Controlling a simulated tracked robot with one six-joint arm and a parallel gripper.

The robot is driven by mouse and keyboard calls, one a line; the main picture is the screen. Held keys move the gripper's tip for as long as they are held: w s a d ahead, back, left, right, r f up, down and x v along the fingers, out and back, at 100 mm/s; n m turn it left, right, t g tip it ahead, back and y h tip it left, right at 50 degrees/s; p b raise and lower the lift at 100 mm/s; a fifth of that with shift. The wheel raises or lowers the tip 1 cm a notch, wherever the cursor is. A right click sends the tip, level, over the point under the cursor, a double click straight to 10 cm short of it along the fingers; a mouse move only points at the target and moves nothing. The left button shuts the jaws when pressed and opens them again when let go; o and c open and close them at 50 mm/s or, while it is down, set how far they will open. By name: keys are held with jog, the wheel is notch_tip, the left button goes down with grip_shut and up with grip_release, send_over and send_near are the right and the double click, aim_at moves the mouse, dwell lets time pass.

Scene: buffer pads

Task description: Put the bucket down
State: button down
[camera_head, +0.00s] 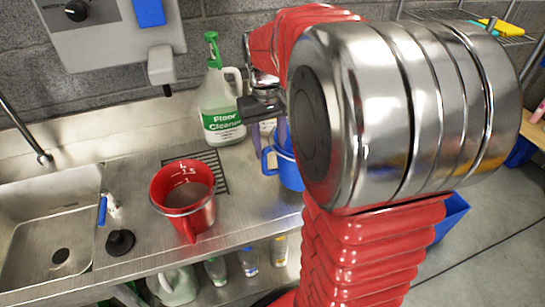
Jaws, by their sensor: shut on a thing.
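A blue bucket (289,172) is at the right end of the steel counter, partly hidden behind my arm. A blue loop shows at its left side. My gripper (266,112) is just above it, mostly hidden by my arm, with a dark finger part showing at the left. It is shut, apparently on the blue bucket; the contact itself is hidden. I cannot tell whether the bucket's base touches the counter. A red bucket-like jug (190,222) with litre marks stands upright on the counter to the left, apart from my gripper.
A floor cleaner jug (220,115) stands at the back by a dark drain grate (222,180). A sink (45,240) is at the left, with a black stopper (120,242) beside it. Bottles stand on a shelf below. The counter's front edge is close to the red jug.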

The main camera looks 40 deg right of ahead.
aim_at(270, 171)
jog(key=shift+f, duration=0.15)
jog(key=shift+f, duration=1.95)
jog(key=c, duration=1.1)
grip_release()
jog(key=r, duration=1.2)
jog(key=shift+w+a+r, duration=0.1)
jog(key=shift+w+a, duration=0.05)
jog(key=shift+a, duration=0.05)
